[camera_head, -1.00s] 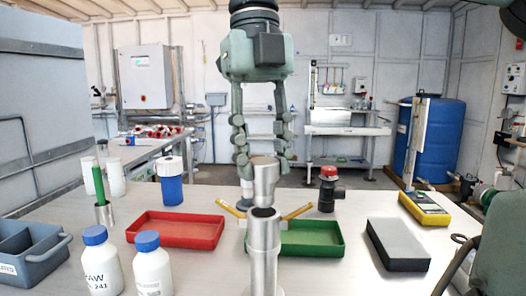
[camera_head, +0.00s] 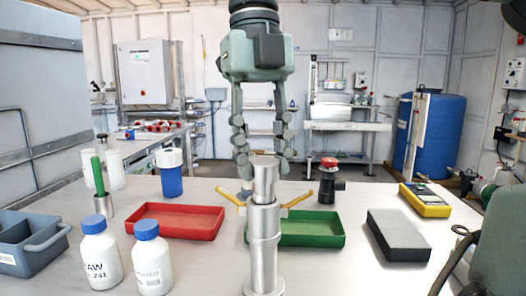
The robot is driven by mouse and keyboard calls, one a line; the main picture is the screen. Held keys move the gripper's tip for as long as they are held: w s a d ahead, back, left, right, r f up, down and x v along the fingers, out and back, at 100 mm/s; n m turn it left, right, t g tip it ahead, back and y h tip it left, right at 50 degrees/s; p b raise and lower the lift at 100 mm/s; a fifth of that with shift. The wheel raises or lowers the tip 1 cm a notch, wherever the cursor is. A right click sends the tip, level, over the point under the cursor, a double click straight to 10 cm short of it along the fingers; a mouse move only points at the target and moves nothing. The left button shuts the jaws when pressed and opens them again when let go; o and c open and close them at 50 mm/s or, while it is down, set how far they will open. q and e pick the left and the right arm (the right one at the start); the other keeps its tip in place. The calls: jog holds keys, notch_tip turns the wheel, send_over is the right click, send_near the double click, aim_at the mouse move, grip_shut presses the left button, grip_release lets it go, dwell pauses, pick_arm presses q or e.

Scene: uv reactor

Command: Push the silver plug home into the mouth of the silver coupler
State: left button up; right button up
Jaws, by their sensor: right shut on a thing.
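The silver plug (camera_head: 265,178) is an upright metal cylinder with a wider top, at the centre of the head view. My right gripper (camera_head: 264,172) hangs from above with its fingers on either side of the plug's top, shut on it. The silver coupler (camera_head: 264,250) stands upright on the table directly below, with yellow levers (camera_head: 300,199) spread out to both sides. The plug's lower end meets the coupler's mouth and covers its dark opening. How deep it sits inside cannot be told. My left gripper is not in view.
A red tray (camera_head: 175,233) and a green tray (camera_head: 318,241) lie behind the coupler. White bottles (camera_head: 152,268) and a grey caddy (camera_head: 30,258) stand at left. A dark grey block (camera_head: 398,246) and a yellow meter (camera_head: 425,210) lie at right. A red-capped black fitting (camera_head: 328,185) stands behind.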

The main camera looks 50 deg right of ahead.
jog(key=shift+f+b, duration=0.85)
jog(key=shift+f, duration=0.55)
jog(key=o, duration=1.2)
jog(key=shift+r, duration=0.1)
jog(key=r, duration=0.4)
jog(key=w+r, duration=0.1)
jog(key=r, duration=0.6)
jog(key=shift+w+d+r, duration=0.35)
jog(key=shift+r, duration=0.05)
